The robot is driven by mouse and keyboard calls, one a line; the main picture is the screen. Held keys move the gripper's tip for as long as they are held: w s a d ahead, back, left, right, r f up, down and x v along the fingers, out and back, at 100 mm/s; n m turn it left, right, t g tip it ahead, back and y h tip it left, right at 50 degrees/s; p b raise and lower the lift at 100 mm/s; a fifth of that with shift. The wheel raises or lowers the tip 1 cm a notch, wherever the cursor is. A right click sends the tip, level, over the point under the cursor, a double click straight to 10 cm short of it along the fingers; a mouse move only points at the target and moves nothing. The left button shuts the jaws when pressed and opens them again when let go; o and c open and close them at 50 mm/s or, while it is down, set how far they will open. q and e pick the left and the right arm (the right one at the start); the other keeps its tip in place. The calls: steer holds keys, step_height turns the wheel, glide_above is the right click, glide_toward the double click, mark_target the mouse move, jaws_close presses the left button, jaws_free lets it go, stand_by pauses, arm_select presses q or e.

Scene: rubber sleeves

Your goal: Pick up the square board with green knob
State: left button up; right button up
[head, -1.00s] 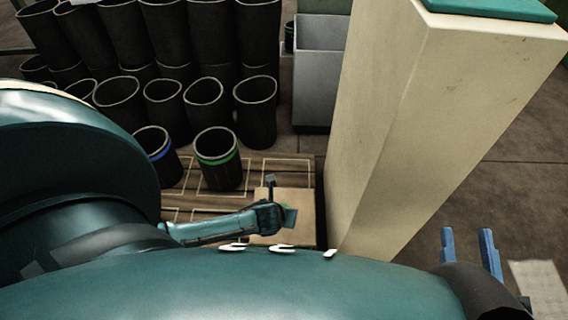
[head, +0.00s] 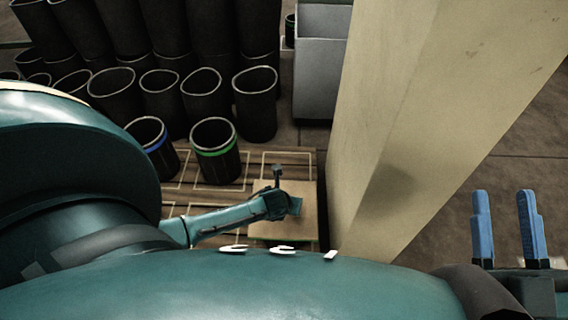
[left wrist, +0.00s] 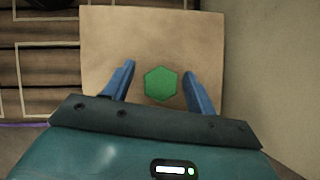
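The square board (left wrist: 110,32) is a flat tan plate with a green hexagonal knob (left wrist: 161,84) on it. In the head view the board (head: 303,229) lies at the right end of the wooden pallet, beside the pillar, partly hidden by my left arm. My left gripper (left wrist: 159,66) is over the board, its blue fingers apart on either side of the knob, with a gap on each side. Its height above the board is hard to tell. My right gripper (head: 505,222) is open and empty at the lower right, away from the board.
A tall beige pillar (head: 400,120) stands just right of the board. Several black sleeves stand behind, including a green-banded one (head: 215,152) and a blue-banded one (head: 153,146) on the pallet (head: 192,180). A grey bin (head: 318,75) stands at the back.

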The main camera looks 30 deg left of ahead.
arm_select(q)
steer(key=c, duration=1.2)
steer(key=shift+r, duration=0.15)
